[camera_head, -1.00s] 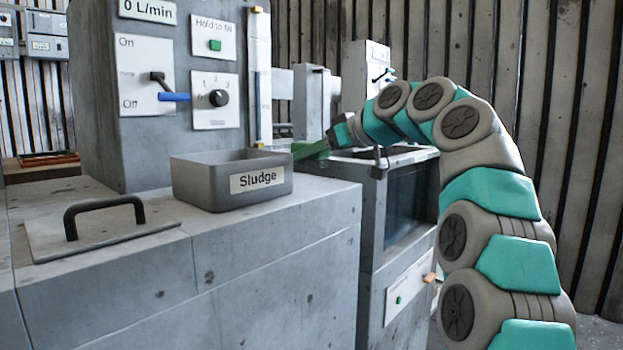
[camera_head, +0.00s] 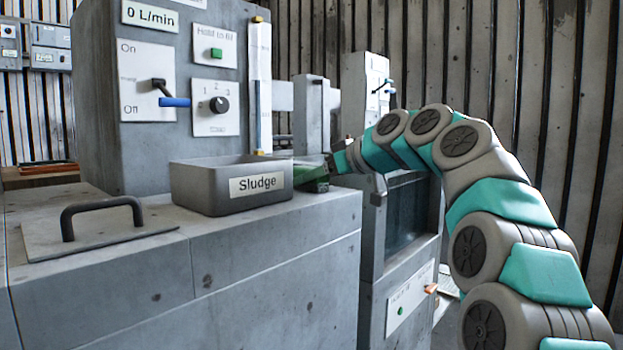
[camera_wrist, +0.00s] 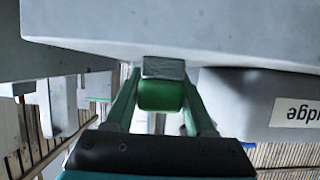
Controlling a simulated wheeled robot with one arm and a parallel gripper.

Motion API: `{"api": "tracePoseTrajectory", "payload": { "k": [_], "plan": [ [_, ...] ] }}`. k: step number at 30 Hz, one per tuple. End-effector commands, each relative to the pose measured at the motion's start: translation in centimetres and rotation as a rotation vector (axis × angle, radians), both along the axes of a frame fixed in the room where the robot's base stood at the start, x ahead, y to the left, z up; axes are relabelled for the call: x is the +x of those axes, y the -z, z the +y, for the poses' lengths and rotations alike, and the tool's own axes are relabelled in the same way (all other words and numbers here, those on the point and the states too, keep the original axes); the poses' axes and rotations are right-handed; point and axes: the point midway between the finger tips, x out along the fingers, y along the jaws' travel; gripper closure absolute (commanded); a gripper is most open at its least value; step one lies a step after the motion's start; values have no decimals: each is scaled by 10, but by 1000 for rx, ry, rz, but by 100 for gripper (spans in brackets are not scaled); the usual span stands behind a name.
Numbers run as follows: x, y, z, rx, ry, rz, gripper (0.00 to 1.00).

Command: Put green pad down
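The green pad (camera_wrist: 160,95) sits between the two green fingers of my gripper (camera_wrist: 161,88) in the wrist view, with a grey textured end beyond it. The fingers meet its sides, so my gripper is shut on it. In the head view the green pad (camera_head: 312,178) shows just right of the sludge tray, low by the grey counter (camera_head: 300,220), with my gripper (camera_head: 325,170) at its right. The tray hides part of the pad. Whether the pad touches the counter I cannot tell.
The grey tray labelled Sludge (camera_head: 215,192) stands close left of the pad. A plate with a black handle (camera_head: 100,215) lies at the left. The control panel block (camera_head: 160,90) rises behind. A grey machine with a dark window (camera_head: 405,215) stands to the right.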

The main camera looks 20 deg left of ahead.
Motion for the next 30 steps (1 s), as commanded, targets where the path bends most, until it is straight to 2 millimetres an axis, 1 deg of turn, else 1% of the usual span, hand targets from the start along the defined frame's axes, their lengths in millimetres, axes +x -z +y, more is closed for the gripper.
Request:
{"api": "tracePoseTrajectory", "payload": {
  "k": [1,6,7,14,19,23,26,30],
  "plan": [
    [0,-1,0,0,0,0,39],
    [0,-1,0,0,0,0,20],
    [0,-1,0,0,0,0,18],
    [0,-1,0,0,0,0,18],
    [0,-6,0,0,0,0,18],
    [-5,-10,-14,1,1,0,18],
    [-11,-17,-28,2,2,-1,18],
    [-22,-28,-52,1,1,-1,18]
  ]
}}
